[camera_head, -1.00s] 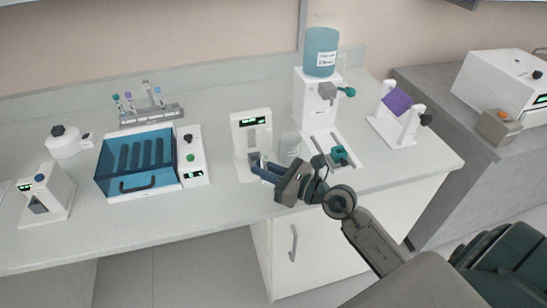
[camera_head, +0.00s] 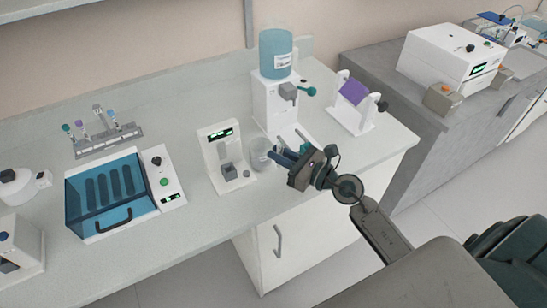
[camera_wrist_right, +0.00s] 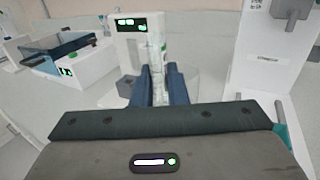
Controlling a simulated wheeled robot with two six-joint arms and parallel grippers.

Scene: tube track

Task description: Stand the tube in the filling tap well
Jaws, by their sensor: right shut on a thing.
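My right gripper (camera_head: 277,155) is shut on a pale, see-through tube. The tube (camera_wrist_right: 157,88) shows upright between the two blue fingers in the right wrist view; in the head view it is too small to make out. The filling tap (camera_head: 272,102) is a white stand with a blue bottle on top, a grey spout block and a teal handle. The tap's well is not clearly seen. My left gripper is not in view.
A clear beaker (camera_head: 261,153) stands right by my right fingertips. A white device with a green display (camera_head: 222,155) is just left of it. A purple-topped stand (camera_head: 354,100) is to the right. A blue-lidded box (camera_head: 110,195) and a tube rack (camera_head: 108,141) stand at left.

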